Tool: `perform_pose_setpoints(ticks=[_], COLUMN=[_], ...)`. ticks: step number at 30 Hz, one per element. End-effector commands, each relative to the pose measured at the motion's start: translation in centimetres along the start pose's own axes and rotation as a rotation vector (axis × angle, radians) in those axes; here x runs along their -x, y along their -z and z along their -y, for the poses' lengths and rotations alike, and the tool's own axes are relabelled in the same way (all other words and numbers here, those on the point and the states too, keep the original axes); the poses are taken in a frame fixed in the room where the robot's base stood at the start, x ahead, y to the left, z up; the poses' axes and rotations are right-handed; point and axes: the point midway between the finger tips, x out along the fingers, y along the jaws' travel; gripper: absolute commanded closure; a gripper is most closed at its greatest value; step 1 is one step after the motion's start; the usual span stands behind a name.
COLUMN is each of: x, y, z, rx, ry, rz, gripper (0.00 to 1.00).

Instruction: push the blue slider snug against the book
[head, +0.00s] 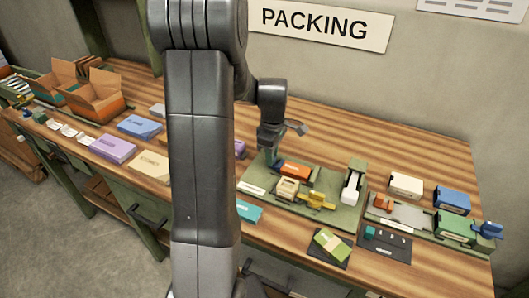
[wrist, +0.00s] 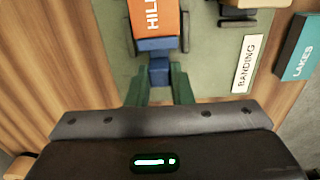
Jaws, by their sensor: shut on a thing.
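The orange book (wrist: 155,18), lettered "HILL" as far as it shows, lies between dark guides on a green board at the top of the wrist view. It also shows in the head view (head: 295,171). The blue slider (wrist: 157,45) lies across the book's near end, with a narrow blue stem pointing toward me. It looks touching or almost touching the book; I cannot tell if a thin gap is left. My gripper (wrist: 159,80) has its green fingers shut around the stem. In the head view my gripper (head: 271,158) is at the book's left end, and the slider is mostly hidden.
A "BANDING" label (wrist: 245,63) is on the board, and a teal "LAKES" book (wrist: 300,48) lies right of it on the table. A beige block (head: 287,188), a yellow piece (head: 316,200) and a white press-like device (head: 351,188) stand on the board. Bare table lies behind.

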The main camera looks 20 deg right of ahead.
Motion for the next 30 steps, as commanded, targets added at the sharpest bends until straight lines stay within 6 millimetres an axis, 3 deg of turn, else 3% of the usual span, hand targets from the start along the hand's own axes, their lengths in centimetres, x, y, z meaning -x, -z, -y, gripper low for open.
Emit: perform_pose_setpoints(ticks=[3,10,11,14,24,30], x=[0.1,0.1,0.1,0.1,0.3,3.1], y=[-1.2,-1.3,-1.3,-1.3,-1.2,-1.2], z=[0.0,0.0,0.0,0.0,0.0,-0.1], rx=[-0.001,0.001,0.001,0.0,0.0,0.0], ry=[-0.002,-0.001,-0.001,-0.001,-0.002,-0.007], rz=[0.0,0.003,0.003,0.002,0.0,-0.001], gripper=[1.0,1.0,0.78,0.58,0.58,0.58])
